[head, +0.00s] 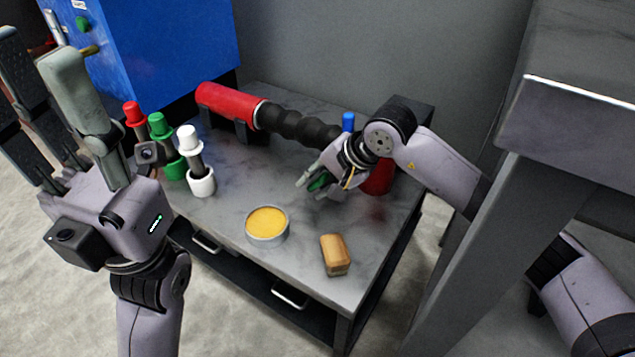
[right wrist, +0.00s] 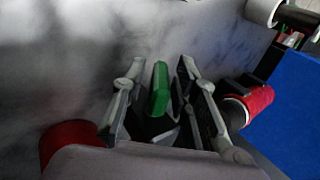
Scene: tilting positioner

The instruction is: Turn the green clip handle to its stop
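The green clip handle (right wrist: 160,88) stands between the two fingers of my right gripper (right wrist: 161,66) in the right wrist view. A gap shows between it and the left finger; the right finger is closer to it. In the head view a bit of the green handle (head: 318,183) shows at my right gripper (head: 309,180), low over the table; most of it is hidden by the gripper. My left gripper (head: 38,55) is raised in the foreground at the left, open and empty, far from the handle.
A ribbed black hose (head: 297,126) with a red end (head: 228,102) lies across the grey table (head: 225,225). Red, green and white capped posts (head: 188,137) stand at the left. A yellow-filled tin (head: 266,224) and a brown block (head: 335,254) sit in front. A blue cabinet (head: 165,40) stands behind.

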